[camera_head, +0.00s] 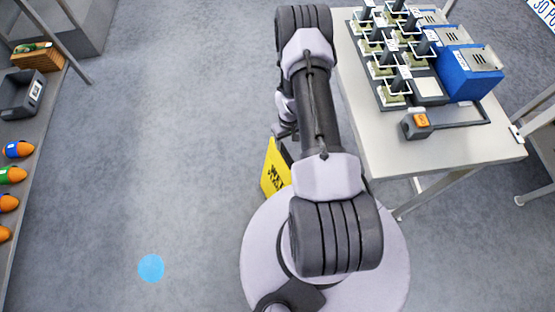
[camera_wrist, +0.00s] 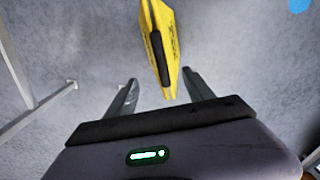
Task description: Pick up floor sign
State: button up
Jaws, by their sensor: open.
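The yellow floor sign (camera_head: 273,168) stands on the grey floor beside the table, left of my arm in the head view, partly hidden by the arm. Black lettering shows on its face. In the wrist view the sign (camera_wrist: 170,40) is seen from above, with a dark handle strip along its top edge. My gripper (camera_wrist: 160,92) is open, one finger on each side of the sign's lower end in the picture. I cannot tell how far the fingertips are above or short of it. In the head view my gripper is mostly hidden behind my arm.
A white table (camera_head: 440,150) with a rack of small fixtures (camera_head: 385,65) and a blue box (camera_head: 468,72) stands close on the right. A shelf with orange items (camera_head: 18,149) is at far left. Floor between is clear, with a blue disc (camera_head: 151,267).

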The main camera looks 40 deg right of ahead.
aim_at(287, 152)
notch_tip(287, 152, down, 9)
jog(key=b, duration=0.3)
jog(key=shift+s+a+r, duration=0.1)
jog(key=shift+s, duration=0.05)
jog(key=f+b, duration=0.1)
jog(key=f, duration=0.1)
jog(key=f+b, duration=0.1)
jog(key=f, duration=0.2)
jog(key=shift+s+a+f+b, duration=0.1)
jog(key=shift+a+f+b, duration=0.1)
jog(key=shift+f+b, duration=0.15)
jog(key=shift+r, duration=0.25)
jog(key=shift+c, duration=0.2)
grip_shut()
